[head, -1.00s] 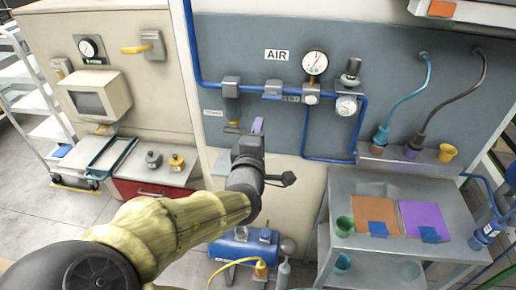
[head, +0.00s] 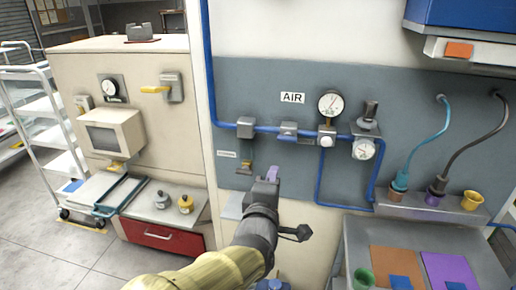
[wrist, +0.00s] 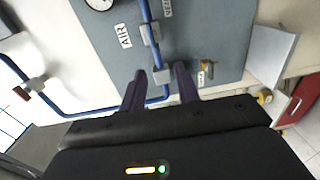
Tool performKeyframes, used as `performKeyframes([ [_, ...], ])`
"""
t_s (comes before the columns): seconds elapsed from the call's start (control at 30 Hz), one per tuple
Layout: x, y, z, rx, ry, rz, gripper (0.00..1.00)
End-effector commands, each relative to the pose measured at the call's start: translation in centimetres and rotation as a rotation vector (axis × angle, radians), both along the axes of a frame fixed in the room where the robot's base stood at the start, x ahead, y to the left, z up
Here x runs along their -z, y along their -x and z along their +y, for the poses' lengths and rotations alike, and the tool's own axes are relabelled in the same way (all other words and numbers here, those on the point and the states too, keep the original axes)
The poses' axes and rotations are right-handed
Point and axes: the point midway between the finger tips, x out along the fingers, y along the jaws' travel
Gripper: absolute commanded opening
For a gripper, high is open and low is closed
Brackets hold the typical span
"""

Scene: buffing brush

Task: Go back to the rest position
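My gripper (head: 273,174) is in front of the grey air panel (head: 284,160), just right of a small brass valve (head: 247,168) in the head view. In the wrist view its two dark purple fingers (wrist: 160,82) stand apart with nothing held between them. The brass valve (wrist: 207,68) lies to the right of the fingers there, apart from them. The blue air pipe (wrist: 154,55) runs behind the gap between the fingers. My arm reaches up from the bottom of the head view.
A workbench (head: 400,228) with orange and purple sheets and a green cup (head: 364,278) stands at the right. A beige cabinet (head: 147,70) with a red drawer (head: 160,236) stands at the left. Gauges (head: 330,103) and hoses (head: 428,140) are on the wall. Floor shows at lower left.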

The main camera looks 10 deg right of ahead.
Motion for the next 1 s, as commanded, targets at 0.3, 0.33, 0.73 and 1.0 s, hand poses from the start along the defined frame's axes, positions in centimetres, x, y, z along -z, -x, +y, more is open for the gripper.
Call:
performKeyframes([
  [0.3, 9.6, -0.9, -4.1, 0.113, -0.267, 0.272, 0.32],
  [0.33, 10.5, -0.8, -4.4, 0.127, -0.3, 0.298, 0.32],
  [0.73, 19.2, 2.5, -6.2, 0.321, -0.734, 0.584, 0.32],
  [1.0, 21.0, 5.4, -6.1, 0.453, -0.996, 0.704, 0.32],
])
